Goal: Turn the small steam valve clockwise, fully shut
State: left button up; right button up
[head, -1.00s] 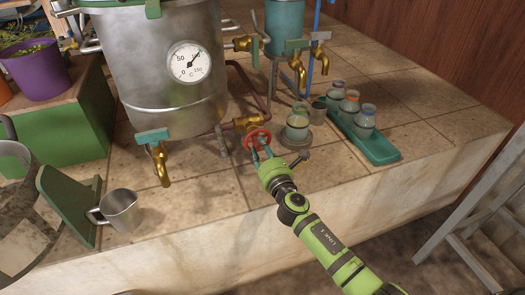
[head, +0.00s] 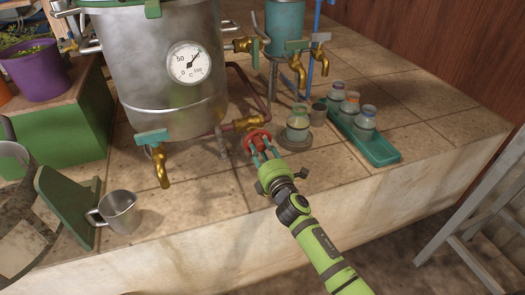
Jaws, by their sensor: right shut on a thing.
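The small steam valve has a red handwheel (head: 256,139) at the end of a brass fitting (head: 247,123) on a copper pipe, low beside the steel still (head: 165,65). My right gripper (head: 262,154) reaches up from the lower right. Its teal fingers are shut on the red handwheel, and they hide part of its rim. My left gripper does not show.
A jar (head: 298,123) on a round base stands just right of the valve. A green tray (head: 375,145) with several jars is further right. Brass taps (head: 159,165) stick out around the still. A metal cup (head: 119,211) stands front left. The tiled front edge is mostly clear.

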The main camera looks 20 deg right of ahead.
jog(key=shift+m, duration=0.3)
jog(key=o, duration=1.2)
jog(key=shift+c, duration=0.2)
jog(key=shift+s, duration=0.55)
jog(key=s, duration=1.1)
jog(key=shift+d, duration=0.2)
